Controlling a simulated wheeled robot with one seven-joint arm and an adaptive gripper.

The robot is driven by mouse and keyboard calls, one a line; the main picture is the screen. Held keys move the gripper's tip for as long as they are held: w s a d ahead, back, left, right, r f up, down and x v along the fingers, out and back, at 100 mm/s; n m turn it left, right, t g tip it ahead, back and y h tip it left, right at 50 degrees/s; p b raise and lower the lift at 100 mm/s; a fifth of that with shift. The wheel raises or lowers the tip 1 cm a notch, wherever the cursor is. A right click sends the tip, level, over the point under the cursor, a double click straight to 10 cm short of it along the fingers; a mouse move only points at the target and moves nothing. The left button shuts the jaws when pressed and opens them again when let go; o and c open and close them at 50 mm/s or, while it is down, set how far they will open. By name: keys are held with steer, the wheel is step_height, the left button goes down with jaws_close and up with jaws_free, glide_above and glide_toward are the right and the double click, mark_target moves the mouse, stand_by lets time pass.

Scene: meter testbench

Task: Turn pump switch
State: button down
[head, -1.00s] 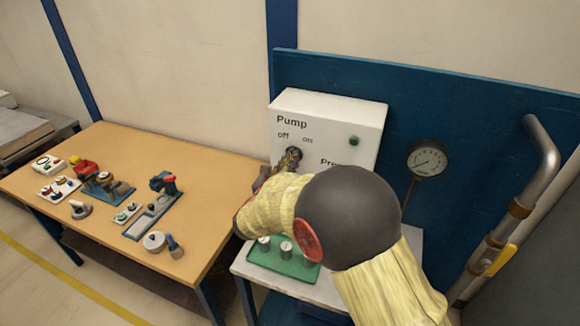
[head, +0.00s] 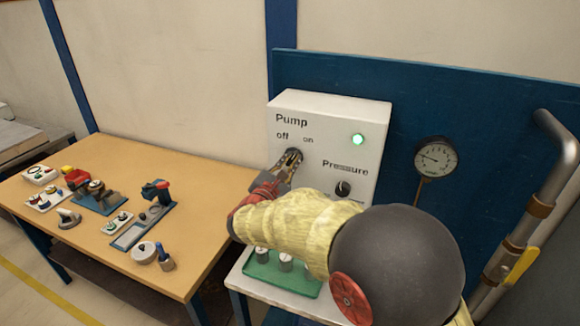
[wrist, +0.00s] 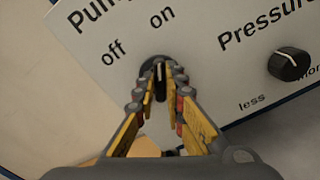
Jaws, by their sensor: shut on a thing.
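The pump switch (wrist: 158,66) is a dark round knob below the "off" and "on" labels on the white control box (head: 330,108). In the wrist view its pointer stands upright, roughly toward "on". My gripper (wrist: 160,78) is shut on the knob, its yellow-and-grey fingers on both sides. In the head view my gripper (head: 292,158) reaches the knob from below, and its fingers hide part of it. The green lamp (head: 357,140) on the box is lit.
The black pressure knob (head: 343,189) sits right of the switch. A round gauge (head: 435,158) is on the blue panel (head: 480,110). A green tray (head: 285,278) with metal parts lies below my arm. A wooden table (head: 215,185) with several fixtures stands at the left.

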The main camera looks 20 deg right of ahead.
stand_by(0.4)
steer(key=c, duration=1.8)
jaws_free()
steer(key=shift+c, duration=0.2)
steer(key=v, duration=1.2)
